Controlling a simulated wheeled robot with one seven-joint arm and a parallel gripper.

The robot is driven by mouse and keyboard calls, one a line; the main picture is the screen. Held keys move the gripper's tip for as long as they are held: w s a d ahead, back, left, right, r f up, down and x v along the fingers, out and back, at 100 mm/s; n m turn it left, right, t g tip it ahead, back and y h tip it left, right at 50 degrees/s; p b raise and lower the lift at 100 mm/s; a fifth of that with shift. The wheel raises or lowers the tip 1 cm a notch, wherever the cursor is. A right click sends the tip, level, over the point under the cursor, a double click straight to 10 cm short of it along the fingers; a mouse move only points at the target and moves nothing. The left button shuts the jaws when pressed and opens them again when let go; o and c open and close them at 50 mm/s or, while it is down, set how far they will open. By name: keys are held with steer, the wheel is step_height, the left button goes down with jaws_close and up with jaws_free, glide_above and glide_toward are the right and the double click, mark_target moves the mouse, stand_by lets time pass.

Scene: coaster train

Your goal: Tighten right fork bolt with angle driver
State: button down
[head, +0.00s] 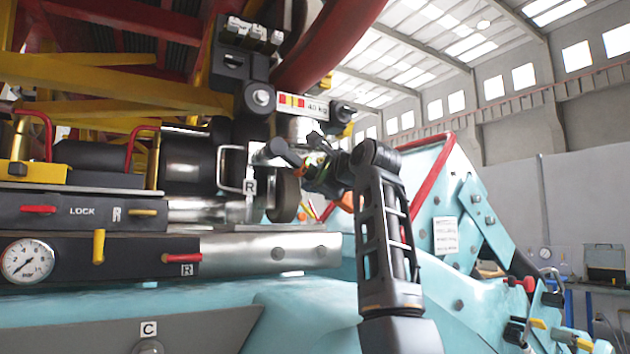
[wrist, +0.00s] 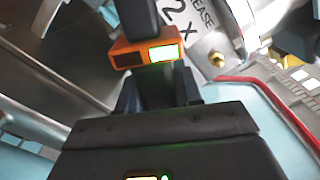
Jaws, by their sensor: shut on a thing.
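My gripper (wrist: 160,92) is shut on the dark body of the angle driver (wrist: 143,15). The driver has an orange block (wrist: 125,56) with a lit green display. The driver runs up out of the wrist view, so its tip is hidden there. In the head view my gripper (head: 320,172) is beside the wheel (head: 286,194) and the metal bracket labelled R (head: 250,187). I cannot tell whether the driver touches a bolt. The right fork bolt is not clearly identifiable. A large round bolt head (head: 262,97) shows on the black block above.
A metal plate with "2 x" lettering and a brass fitting (wrist: 217,60) is close by in the wrist view. A red rail (head: 432,172) borders the light blue frame on the right. A pressure gauge (head: 27,261) and lock levers are at left.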

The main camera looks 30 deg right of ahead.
steer(key=shift+w+r, duration=0.2)
steer(key=shift+w, duration=0.6)
stand_by(1.8)
steer(key=shift+s, duration=0.1)
stand_by(0.4)
steer(key=shift+s+b, duration=0.5)
steer(key=shift+s, duration=1.7)
steer(key=shift+s, duration=0.1)
